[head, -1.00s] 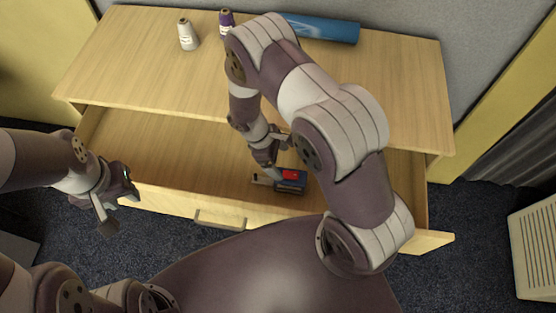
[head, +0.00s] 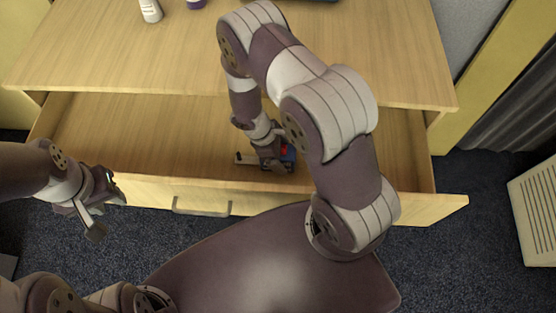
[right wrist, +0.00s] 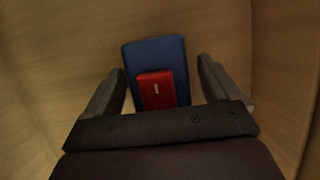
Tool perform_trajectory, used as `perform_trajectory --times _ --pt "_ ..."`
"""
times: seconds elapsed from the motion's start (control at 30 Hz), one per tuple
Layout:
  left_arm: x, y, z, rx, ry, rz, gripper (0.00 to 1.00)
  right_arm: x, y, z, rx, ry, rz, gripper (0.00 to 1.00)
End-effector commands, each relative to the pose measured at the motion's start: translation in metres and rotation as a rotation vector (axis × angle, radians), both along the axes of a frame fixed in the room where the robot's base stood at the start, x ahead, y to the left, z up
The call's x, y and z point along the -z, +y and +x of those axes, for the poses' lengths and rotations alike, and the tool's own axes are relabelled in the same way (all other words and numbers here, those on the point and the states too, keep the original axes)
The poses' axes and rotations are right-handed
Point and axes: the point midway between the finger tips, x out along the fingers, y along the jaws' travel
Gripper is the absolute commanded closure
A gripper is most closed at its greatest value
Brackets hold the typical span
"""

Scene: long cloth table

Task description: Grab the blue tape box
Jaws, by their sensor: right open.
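The blue tape box (head: 289,155) lies in the open drawer, mostly hidden behind my right gripper in the head view. In the right wrist view it is a dark blue box (right wrist: 152,53) with a smaller red block (right wrist: 157,92) on its near part. My right gripper (head: 267,163) is low in the drawer at the box. In the right wrist view its open fingers (right wrist: 161,70) stand on either side of the box, with a gap on the right; contact on the left is unclear. My left gripper (head: 106,208) is open and empty, outside the drawer front.
The open drawer's front panel (head: 330,205) with a handle (head: 201,212) is close to my body. The wooden tabletop (head: 120,60) overhangs the drawer's back. A white bottle (head: 150,10) and a purple one (head: 196,4) stand on it. The rest of the drawer looks empty.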

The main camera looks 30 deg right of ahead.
Motion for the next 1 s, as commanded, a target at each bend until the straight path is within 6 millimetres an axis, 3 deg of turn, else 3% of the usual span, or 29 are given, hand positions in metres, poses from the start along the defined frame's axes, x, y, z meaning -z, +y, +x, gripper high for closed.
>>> perform_trajectory --times 0.1,0.3,0.63,0.87,1.0 --pt "-0.003 0.000 0.000 0.000 -0.001 0.000 0.63 -0.003 0.000 0.000 0.000 0.000 0.000 0.14" --pt "-0.003 0.000 0.000 0.000 -0.001 0.000 0.63 -0.003 0.000 0.000 0.000 0.000 0.000 0.79" --pt "-0.009 0.000 0.000 0.000 -0.001 0.000 0.63 -0.010 0.000 0.001 0.000 -0.001 0.000 0.80" --pt "-0.045 0.000 0.000 0.000 -0.001 0.000 0.63 -0.051 0.000 0.001 0.000 -0.001 0.000 0.80" --pt "-0.048 0.000 0.000 0.000 -0.001 0.000 0.63 -0.064 -0.011 -0.025 0.001 0.003 -0.001 0.80"
